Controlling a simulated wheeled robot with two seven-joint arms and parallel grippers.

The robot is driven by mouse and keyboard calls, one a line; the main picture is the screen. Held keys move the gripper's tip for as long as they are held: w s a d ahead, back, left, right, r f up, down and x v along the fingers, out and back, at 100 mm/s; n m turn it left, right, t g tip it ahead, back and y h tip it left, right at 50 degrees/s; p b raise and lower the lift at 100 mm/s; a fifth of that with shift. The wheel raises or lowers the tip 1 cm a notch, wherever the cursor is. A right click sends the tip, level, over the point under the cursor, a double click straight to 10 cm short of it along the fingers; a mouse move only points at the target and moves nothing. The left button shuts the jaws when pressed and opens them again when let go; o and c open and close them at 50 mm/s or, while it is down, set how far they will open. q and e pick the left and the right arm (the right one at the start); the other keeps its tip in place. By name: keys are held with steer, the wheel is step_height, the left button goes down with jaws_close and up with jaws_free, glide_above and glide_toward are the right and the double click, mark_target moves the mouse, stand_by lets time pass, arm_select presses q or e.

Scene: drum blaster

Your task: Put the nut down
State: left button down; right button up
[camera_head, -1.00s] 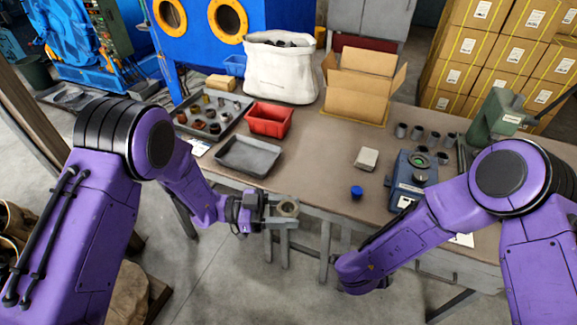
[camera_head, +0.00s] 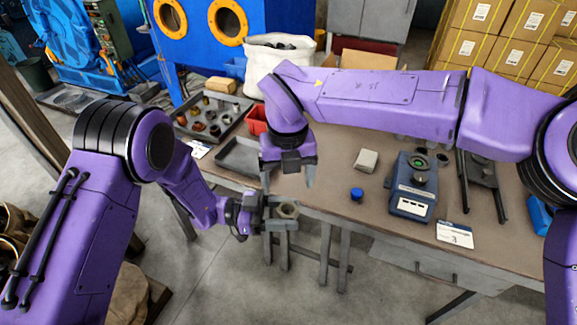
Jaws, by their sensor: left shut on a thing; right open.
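My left gripper (camera_head: 283,212) is shut on a metal nut (camera_head: 281,213) and holds it out past the table's front edge, above the floor. The nut's hole faces up toward the camera. My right gripper (camera_head: 288,182) is open and empty, its two fingers pointing down. In the picture it sits just above the nut, with a small gap showing between its fingertips and the nut. The table (camera_head: 330,190) spreads behind both grippers. A grey tray (camera_head: 235,165) lies on it, partly hidden by my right gripper.
A tray with several metal parts (camera_head: 207,122) and a red bin (camera_head: 256,118) stand at the back left. A light block (camera_head: 366,160), a blue cap (camera_head: 357,194) and a blue device (camera_head: 412,190) stand to the right. My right arm hides much of the table's back.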

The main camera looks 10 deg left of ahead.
mark_target(288, 203)
step_height(288, 203, down, 9)
steer(key=shift+r, duration=0.15)
steer(key=c, duration=1)
arm_select(q)
steer(key=c, duration=0.8)
jaws_free()
arm_select(e)
steer(key=shift+c, duration=1.2)
arm_select(q)
steer(key=o, duration=0.5)
